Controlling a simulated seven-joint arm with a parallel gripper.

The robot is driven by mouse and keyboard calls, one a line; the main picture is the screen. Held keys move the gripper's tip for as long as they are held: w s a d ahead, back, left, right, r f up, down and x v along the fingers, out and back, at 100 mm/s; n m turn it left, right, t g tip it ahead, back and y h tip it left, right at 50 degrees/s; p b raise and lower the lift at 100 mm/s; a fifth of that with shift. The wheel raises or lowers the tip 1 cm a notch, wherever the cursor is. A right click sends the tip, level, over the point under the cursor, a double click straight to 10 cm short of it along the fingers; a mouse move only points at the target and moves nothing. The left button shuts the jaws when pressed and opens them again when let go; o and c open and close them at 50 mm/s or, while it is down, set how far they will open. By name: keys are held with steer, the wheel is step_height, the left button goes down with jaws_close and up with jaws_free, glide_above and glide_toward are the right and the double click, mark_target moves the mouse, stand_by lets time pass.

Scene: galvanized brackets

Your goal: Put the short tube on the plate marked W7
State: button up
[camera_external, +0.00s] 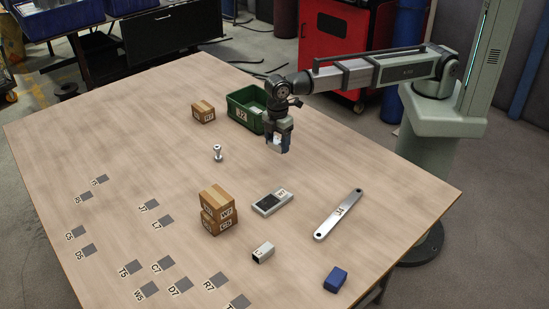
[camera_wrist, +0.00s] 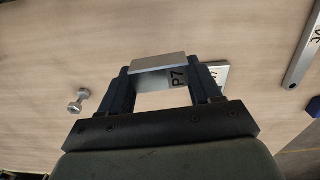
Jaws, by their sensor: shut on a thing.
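My gripper (camera_external: 278,146) is shut on a short silver piece marked P7 (camera_wrist: 158,63), held above the table. The piece looks like a short tube, but its ends are hidden from me. In the external view it is mostly hidden by the fingers. A flat silver plate with a dark top (camera_external: 270,203) lies on the table in front of my gripper; its small label seems to read W7. Part of a silver thing with a label, probably that plate, shows behind the held piece in the wrist view (camera_wrist: 219,75). Another short square tube (camera_external: 263,252) lies nearer the front.
Two stacked cardboard boxes (camera_external: 217,210) stand left of the plate, and a long silver bar (camera_external: 339,215) lies right of it. A green bin (camera_external: 240,110), a small box (camera_external: 203,111), a bolt-like part (camera_external: 217,153) and a blue block (camera_external: 335,279) are around. Several marked grey squares lie front left.

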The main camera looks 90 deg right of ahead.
steer(key=s+a+r+n, duration=0.1)
steer(key=s+a+n, duration=0.1)
steer(key=a, duration=0.8)
steer(key=r+m, duration=0.1)
glide_above(273, 199)
steer(key=shift+f+m, duration=0.6)
steer(key=shift+f, duration=1.85)
steer(key=shift+f+m, duration=0.6)
steer(key=shift+f, duration=1.85)
steer(key=o, duration=1.1)
steer(key=shift+f, duration=0.1)
step_height(273, 199, up, 12)
steer(key=shift+r, duration=0.15)
